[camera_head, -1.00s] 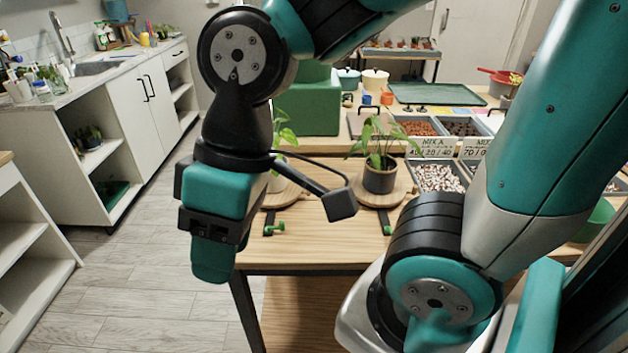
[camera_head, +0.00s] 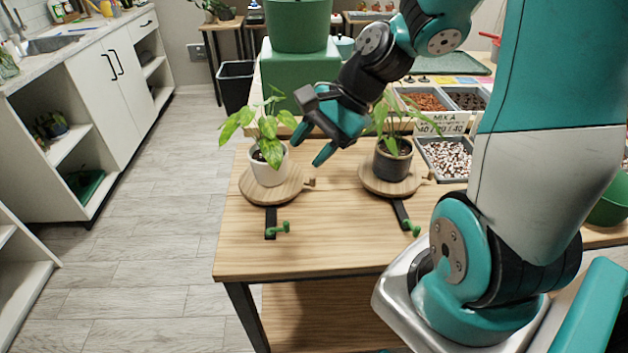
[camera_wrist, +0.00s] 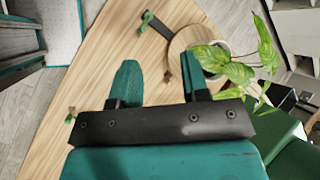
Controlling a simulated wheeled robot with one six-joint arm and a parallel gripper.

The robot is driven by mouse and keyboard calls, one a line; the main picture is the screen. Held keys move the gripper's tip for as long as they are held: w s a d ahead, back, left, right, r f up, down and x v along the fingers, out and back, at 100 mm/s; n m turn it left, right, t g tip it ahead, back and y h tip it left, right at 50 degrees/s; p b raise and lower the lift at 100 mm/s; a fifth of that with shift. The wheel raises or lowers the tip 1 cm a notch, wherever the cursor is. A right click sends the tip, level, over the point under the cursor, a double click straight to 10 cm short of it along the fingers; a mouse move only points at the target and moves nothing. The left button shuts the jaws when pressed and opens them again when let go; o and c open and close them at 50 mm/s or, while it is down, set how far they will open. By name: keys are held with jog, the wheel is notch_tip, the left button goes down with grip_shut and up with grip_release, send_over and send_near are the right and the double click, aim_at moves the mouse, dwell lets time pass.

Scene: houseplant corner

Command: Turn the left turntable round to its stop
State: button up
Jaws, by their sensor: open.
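The left turntable (camera_head: 268,196) is a round wooden disc with a small wooden peg (camera_head: 310,183) on its right edge. It bears a white pot (camera_head: 269,170) with a leafy plant (camera_head: 262,138). A black strip (camera_head: 270,219) with a green stop (camera_head: 281,228) lies in front of it. My gripper (camera_head: 313,144) is open and empty, above the table, behind and slightly right of the peg. The turntable (camera_wrist: 187,42) also shows there, beyond the right finger. I see no contact.
A second turntable (camera_head: 388,189) with a dark pot (camera_head: 392,160) stands to the right, with its own green stop (camera_head: 411,229). A green box (camera_head: 300,82) stands behind. Trays of potting material (camera_head: 450,158) fill the right. The table's front (camera_head: 310,258) is clear.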

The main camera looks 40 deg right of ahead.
jog(key=d+f+m+t+h+b, duration=0.1)
jog(key=d+f+m+t, duration=0.4)
jog(key=d+m, duration=0.95)
jog(key=b, duration=0.2)
send_near(314, 177)
jog(key=shift+m+g, duration=0.3)
jog(key=shift+m, duration=0.05)
jog(key=x, duration=1)
jog(key=shift+w, duration=0.3)
grip_shut()
